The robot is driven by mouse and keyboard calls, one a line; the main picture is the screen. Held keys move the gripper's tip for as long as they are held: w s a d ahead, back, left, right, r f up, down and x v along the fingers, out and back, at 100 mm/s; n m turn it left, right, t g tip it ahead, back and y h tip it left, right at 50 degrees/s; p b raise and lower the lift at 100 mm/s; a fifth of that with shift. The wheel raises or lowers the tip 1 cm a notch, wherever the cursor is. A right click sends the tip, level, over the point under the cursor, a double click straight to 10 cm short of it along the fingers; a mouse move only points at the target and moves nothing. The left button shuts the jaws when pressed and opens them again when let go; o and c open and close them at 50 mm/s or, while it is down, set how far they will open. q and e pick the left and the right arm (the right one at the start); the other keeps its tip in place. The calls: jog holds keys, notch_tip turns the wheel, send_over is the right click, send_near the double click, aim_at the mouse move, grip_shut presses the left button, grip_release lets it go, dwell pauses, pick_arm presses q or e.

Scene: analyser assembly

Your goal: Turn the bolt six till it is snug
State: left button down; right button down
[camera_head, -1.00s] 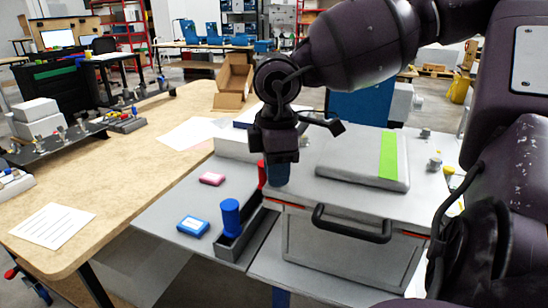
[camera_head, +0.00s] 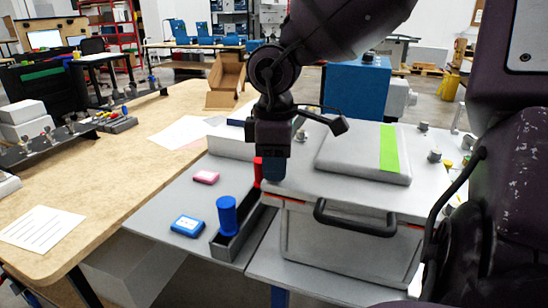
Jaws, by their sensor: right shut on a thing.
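Silver knob-like bolts show on the case top at the back right (camera_head: 423,127) and at the right (camera_head: 434,156). Which one is bolt six cannot be told, and any bolt under the gripper is hidden. My left gripper is out of view.
A dark narrow tray (camera_head: 236,240) left of the case holds a blue cylinder (camera_head: 227,215) and a red one (camera_head: 258,172). A black handle (camera_head: 365,222) juts from the case front.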

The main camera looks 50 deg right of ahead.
jog(key=shift+r, duration=0.1)
jog(key=c, duration=1.1)
grip_release()
jog(key=shift+o, duration=0.5)
notch_tip(320, 180, up, 11)
jog(key=p, duration=0.2)
